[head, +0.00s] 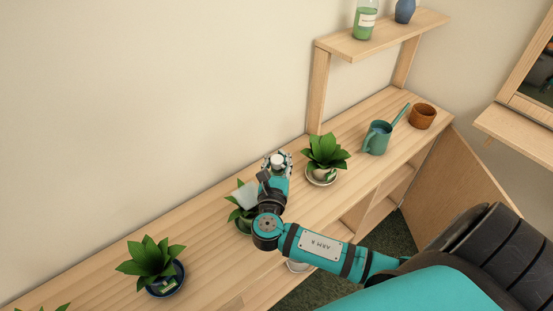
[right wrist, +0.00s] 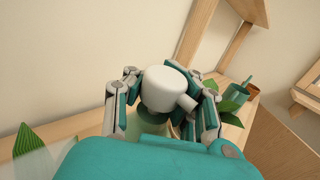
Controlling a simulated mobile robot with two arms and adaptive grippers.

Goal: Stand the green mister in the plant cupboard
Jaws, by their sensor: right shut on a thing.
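My right gripper (head: 277,166) is over the wooden counter near the wall, shut on the green mister. The mister's white spray head (head: 277,160) shows between the fingers. In the right wrist view the gripper (right wrist: 163,100) closes around it from both sides; the white head with its side nozzle (right wrist: 165,88) is upright, and a little of the greenish body shows below. The fingers and wrist hide the rest, and I cannot tell whether its base touches the counter. The cupboard (head: 385,205) is under the counter, with shelves showing and its wooden door (head: 455,185) swung open. My left gripper is out of view.
Potted plants stand on the counter (head: 215,262), one (head: 326,155) just right of the gripper, another (head: 150,262) at left. A teal watering can (head: 377,138) and brown pot (head: 423,116) are at right. A raised shelf (head: 385,40) holds a green bottle (head: 366,20) and blue vase (head: 405,10).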

